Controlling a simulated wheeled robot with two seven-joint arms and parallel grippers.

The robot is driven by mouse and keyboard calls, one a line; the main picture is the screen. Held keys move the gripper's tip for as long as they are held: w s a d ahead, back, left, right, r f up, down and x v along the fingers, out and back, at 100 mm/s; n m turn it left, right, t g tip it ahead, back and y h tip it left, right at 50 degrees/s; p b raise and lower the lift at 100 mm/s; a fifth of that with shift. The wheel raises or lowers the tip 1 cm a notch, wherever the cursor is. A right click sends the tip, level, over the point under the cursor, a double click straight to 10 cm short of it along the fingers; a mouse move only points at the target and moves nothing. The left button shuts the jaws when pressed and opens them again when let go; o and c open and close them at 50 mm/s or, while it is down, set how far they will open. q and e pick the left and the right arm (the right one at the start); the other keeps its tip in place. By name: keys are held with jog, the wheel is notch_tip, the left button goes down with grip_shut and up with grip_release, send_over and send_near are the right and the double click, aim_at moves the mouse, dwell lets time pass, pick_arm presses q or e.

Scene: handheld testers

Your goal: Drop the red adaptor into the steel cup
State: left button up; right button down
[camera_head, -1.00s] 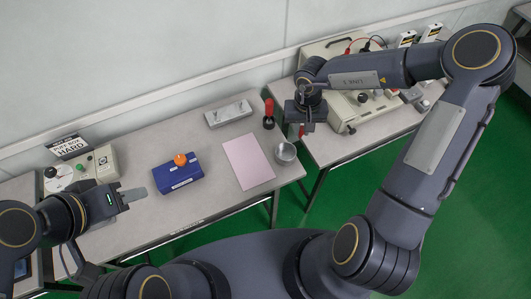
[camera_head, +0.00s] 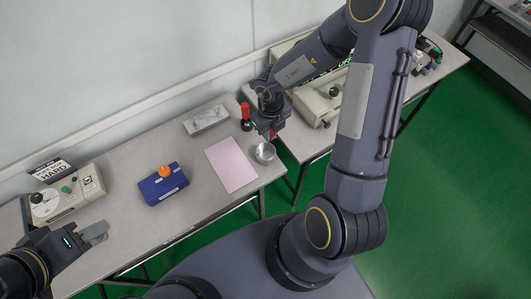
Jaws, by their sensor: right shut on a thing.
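The steel cup (camera_head: 265,152) stands upright near the right front corner of the left table, just right of a pink sheet. My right gripper (camera_head: 272,134) is above and slightly behind the cup, pointing down. It is shut on the red adaptor (camera_head: 272,135), of which only a small red part shows between the fingers. The adaptor looks apart from the cup. My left gripper (camera_head: 95,233) is over the left front of the table, away from these things. Its grey fingers show, but their gap is unclear.
A red-handled tool (camera_head: 246,112) stands behind the pink sheet (camera_head: 231,164), close to my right gripper. A grey block (camera_head: 206,119), a blue box with an orange knob (camera_head: 163,187) and a cream tester (camera_head: 68,197) stand further left. A cream instrument (camera_head: 318,104) stands on the right table.

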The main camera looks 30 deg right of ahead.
jog(key=shift+m, duration=0.3)
jog(key=shift+d+f, duration=0.1)
jog(key=shift+f, duration=0.1)
notch_tip(320, 180, down, 6)
jog(key=b, duration=0.7)
jog(key=shift+r, duration=0.2)
jog(key=c, duration=1.3)
grip_release()
notch_tip(320, 180, up, 8)
jog(key=shift+f+p, duration=0.1)
jog(key=shift+p, duration=0.35)
